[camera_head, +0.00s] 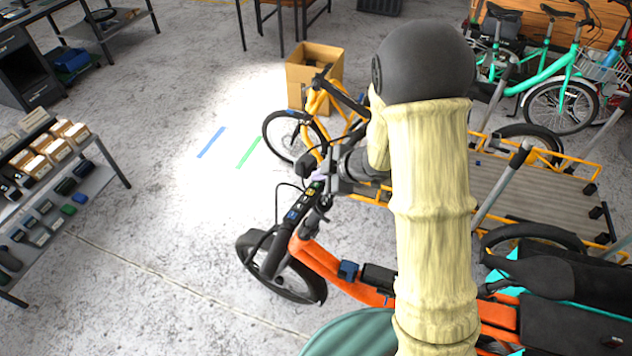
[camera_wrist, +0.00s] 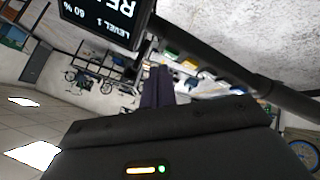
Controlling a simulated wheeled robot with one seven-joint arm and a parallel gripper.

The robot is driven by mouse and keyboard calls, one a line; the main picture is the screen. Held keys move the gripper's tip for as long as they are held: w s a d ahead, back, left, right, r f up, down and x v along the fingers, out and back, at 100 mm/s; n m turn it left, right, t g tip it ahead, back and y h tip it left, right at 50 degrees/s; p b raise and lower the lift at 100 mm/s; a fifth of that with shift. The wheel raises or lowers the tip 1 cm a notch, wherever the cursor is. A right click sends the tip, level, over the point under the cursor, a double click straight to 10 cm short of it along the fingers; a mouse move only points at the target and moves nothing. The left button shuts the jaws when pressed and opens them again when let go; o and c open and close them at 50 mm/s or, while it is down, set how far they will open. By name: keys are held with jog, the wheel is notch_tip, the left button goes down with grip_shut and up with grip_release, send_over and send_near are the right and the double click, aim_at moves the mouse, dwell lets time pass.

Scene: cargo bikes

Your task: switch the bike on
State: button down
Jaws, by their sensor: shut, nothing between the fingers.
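The orange bike (camera_head: 335,270) stands in the middle of the head view, its front wheel to the left. Its handlebar carries a dark strip with small coloured patches (camera_head: 302,202). In the wrist view a dark display (camera_wrist: 105,22) is lit and upside down, reading "LEVEL 1", "60 %" and a cut-off word starting "RE". My gripper (camera_wrist: 158,73) is shut and empty, its dark purple fingers just right of and below the display in the picture. In the head view my gripper (camera_head: 318,178) is close to the handlebar. Whether the fingers touch anything cannot be told.
A yellow cargo bike (camera_head: 318,100) with a flat bed stands behind, and a cardboard box (camera_head: 318,62) beyond it. Teal bikes (camera_head: 555,75) are at the upper right. A shelf of small boxes (camera_head: 95,190) stands at the left. The floor between the shelf and the orange bike is clear.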

notch_tip(320, 180, up, 6)
jog(key=p, duration=0.6)
jog(key=shift+w+d, duration=0.1)
jog(key=shift+w, duration=0.05)
jog(key=s+d+m+t+h+b, duration=0.1)
jog(key=s+d+m+h+b, duration=0.15)
jog(key=d+m, duration=0.3)
jog(key=s+d+m+t+h+b, duration=0.1)
jog(key=d+m+h+b, duration=0.25)
jog(key=d+m, duration=0.2)
jog(key=s+d+f+m+g+h+b, duration=0.1)
jog(key=s+d+f+m+g+b, duration=0.1)
jog(key=s+m, duration=0.6)
jog(key=s+d+g+b, duration=0.1)
jog(key=s+g, duration=0.1)
jog(key=s, duration=0.4)
jog(key=shift+s+g, duration=0.3)
jog(key=shift+s, duration=0.1)
